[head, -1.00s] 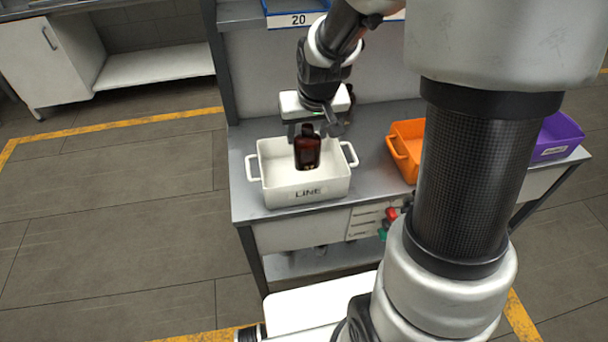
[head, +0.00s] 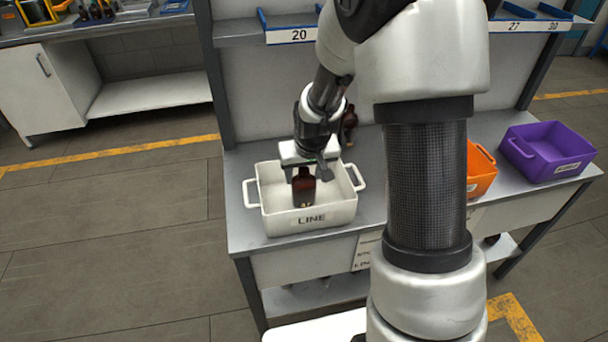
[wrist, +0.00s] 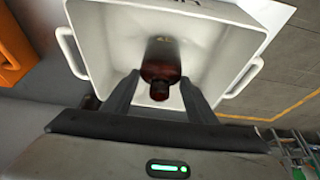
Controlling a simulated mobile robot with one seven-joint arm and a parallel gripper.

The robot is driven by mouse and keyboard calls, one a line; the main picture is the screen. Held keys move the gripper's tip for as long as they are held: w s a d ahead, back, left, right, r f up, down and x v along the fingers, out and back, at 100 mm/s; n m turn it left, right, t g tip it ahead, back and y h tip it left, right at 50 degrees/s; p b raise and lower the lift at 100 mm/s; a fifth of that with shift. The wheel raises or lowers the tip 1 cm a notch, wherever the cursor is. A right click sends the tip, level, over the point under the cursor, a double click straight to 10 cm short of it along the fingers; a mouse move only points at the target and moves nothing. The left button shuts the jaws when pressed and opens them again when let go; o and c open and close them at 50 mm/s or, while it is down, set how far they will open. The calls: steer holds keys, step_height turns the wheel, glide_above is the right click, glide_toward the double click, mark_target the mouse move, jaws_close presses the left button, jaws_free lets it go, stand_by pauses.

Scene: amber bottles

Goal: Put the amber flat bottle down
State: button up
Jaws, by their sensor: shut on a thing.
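The amber flat bottle (head: 304,188) is upright within the walls of the white bin labelled LINE (head: 311,219). In the wrist view the bottle (wrist: 161,62) lies between my two fingers, its neck toward the palm. My gripper (head: 304,172) is shut on the bottle from above. The fingers also show in the wrist view (wrist: 160,92). The bin's pale floor and walls (wrist: 95,45) surround the bottle there. I cannot tell whether the bottle's base touches the bin floor.
Another dark bottle (head: 348,124) stands on the bench behind the bin. An orange bin (head: 481,172) and a purple bin (head: 548,152) stand to the right. A shelf with blue trays (head: 290,24) runs above the bench. The bin around the bottle looks otherwise empty.

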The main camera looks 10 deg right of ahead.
steer(key=shift+f, duration=0.25)
steer(key=o, duration=1.5)
steer(key=shift+c, duration=0.2)
steer(key=shift+r, duration=0.1)
